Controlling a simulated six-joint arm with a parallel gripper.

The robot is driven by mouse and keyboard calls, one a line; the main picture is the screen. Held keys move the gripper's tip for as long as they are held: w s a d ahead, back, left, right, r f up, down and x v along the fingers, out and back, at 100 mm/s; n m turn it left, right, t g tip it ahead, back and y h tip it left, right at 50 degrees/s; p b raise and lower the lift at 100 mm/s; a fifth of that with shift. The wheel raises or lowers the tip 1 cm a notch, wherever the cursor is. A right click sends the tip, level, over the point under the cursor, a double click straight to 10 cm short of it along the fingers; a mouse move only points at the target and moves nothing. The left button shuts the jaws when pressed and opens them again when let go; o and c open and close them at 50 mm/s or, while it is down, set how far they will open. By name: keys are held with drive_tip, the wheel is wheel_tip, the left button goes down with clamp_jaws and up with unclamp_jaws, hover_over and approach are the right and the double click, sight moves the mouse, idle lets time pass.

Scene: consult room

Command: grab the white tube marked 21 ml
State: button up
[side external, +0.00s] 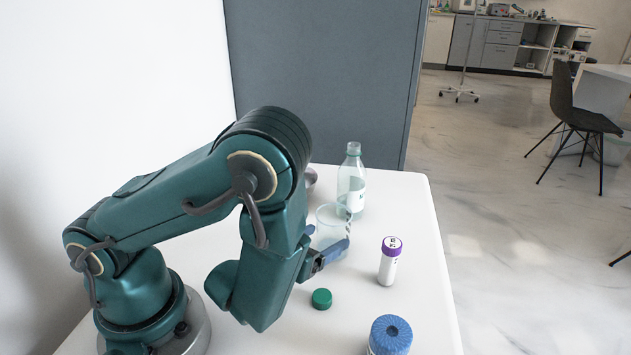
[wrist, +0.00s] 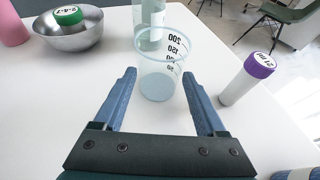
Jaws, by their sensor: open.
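The white tube (side external: 388,264) stands upright on the table, with a purple cap marked in dark print. In the wrist view the tube (wrist: 240,85) is right of my gripper, and its cap reads 21 ml. My gripper (wrist: 157,86) is open and empty, its blue fingers apart. A clear graduated beaker (wrist: 158,70) stands ahead, between the fingers in the picture; I cannot tell whether they touch it. In the side view my gripper (side external: 330,248) is left of the tube and apart from it.
A clear bottle (side external: 351,180) stands behind the beaker. A green cap (side external: 322,298) and a blue-topped container (side external: 390,335) are near the front. A metal bowl (wrist: 68,32) holds a green-lidded item (wrist: 68,15), beside a pink object (wrist: 12,24). The white table (side external: 420,230) has bare space around the tube.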

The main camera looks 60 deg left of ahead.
drive_tip(key=shift+r, duration=3.45)
drive_tip(key=m+t+h, duration=0.1)
drive_tip(key=m+h, duration=0.2)
hover_over(385, 254)
wheel_tip(385, 254, down, 4)
drive_tip(key=shift+s+d+f, duration=0.1)
drive_tip(key=shift+s, duration=0.05)
drive_tip(key=shift+f, duration=0.35)
drive_tip(key=shift+x, duration=2.6)
drive_tip(key=shift+s, duration=0.1)
clamp_jaws()
